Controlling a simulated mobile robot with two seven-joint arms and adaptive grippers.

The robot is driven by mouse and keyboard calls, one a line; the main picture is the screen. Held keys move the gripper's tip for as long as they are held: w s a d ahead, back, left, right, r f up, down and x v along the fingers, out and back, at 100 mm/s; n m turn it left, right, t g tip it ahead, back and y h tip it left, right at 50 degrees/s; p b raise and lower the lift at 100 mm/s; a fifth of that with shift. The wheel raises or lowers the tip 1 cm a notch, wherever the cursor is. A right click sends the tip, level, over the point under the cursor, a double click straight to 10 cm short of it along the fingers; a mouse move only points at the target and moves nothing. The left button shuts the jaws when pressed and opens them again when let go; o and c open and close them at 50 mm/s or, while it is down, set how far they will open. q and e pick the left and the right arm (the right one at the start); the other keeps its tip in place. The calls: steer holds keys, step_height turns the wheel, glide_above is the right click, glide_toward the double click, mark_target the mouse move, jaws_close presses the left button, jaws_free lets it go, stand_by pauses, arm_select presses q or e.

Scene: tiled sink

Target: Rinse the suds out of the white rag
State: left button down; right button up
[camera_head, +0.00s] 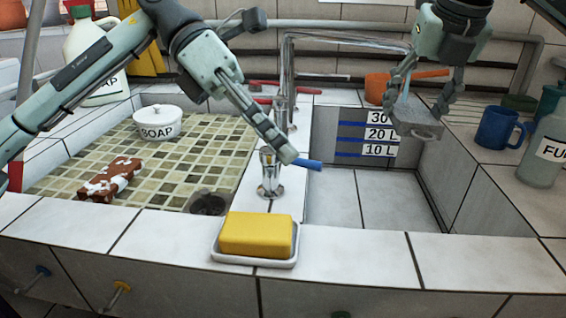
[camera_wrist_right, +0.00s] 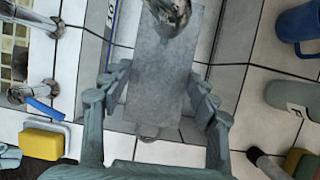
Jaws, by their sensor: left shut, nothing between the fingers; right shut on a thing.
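My right gripper (camera_head: 412,112) is shut on a flat, pale grey rectangular piece (camera_head: 410,122), which looks like the white rag. It holds it over the right basin, below the spout. In the right wrist view the rag (camera_wrist_right: 155,85) lies between the fingers, with the metal spout end (camera_wrist_right: 170,10) over its far end. I see no clear suds on it and cannot tell whether water runs. My left gripper (camera_head: 288,154) is shut and empty, beside the faucet's blue lever (camera_head: 307,163). I cannot tell whether it touches the lever.
The right basin (camera_head: 370,200) has a 10–30 L scale and looks empty. A yellow sponge (camera_head: 256,234) sits in a dish at the front. The left mosaic basin holds a brown-and-white object (camera_head: 110,182) and a soap pot (camera_head: 157,123). A blue mug (camera_head: 498,128) and bottle (camera_head: 546,145) stand right.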

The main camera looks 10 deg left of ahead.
arm_select(q)
steer(key=a+f+n+t+h, duration=0.35)
steer(key=a+n+h, duration=0.55)
steer(key=n, duration=0.7)
glide_toward(320, 167)
steer(key=shift+y, duration=0.3)
steer(key=s+d, duration=0.2)
steer(key=s+d+r, duration=0.1)
steer(key=s, duration=0.1)
steer(key=shift+s+d, duration=0.4)
steer(key=w, duration=0.2)
steer(key=shift+w+d+f, duration=0.2)
steer(key=shift+w+f, duration=0.05)
steer(key=shift+w, duration=0.1)
steer(key=shift+w+d+f, duration=0.15)
steer(key=shift+w, duration=0.45)
steer(key=shift+w+d, duration=0.3)
steer(key=shift+d, duration=0.1)
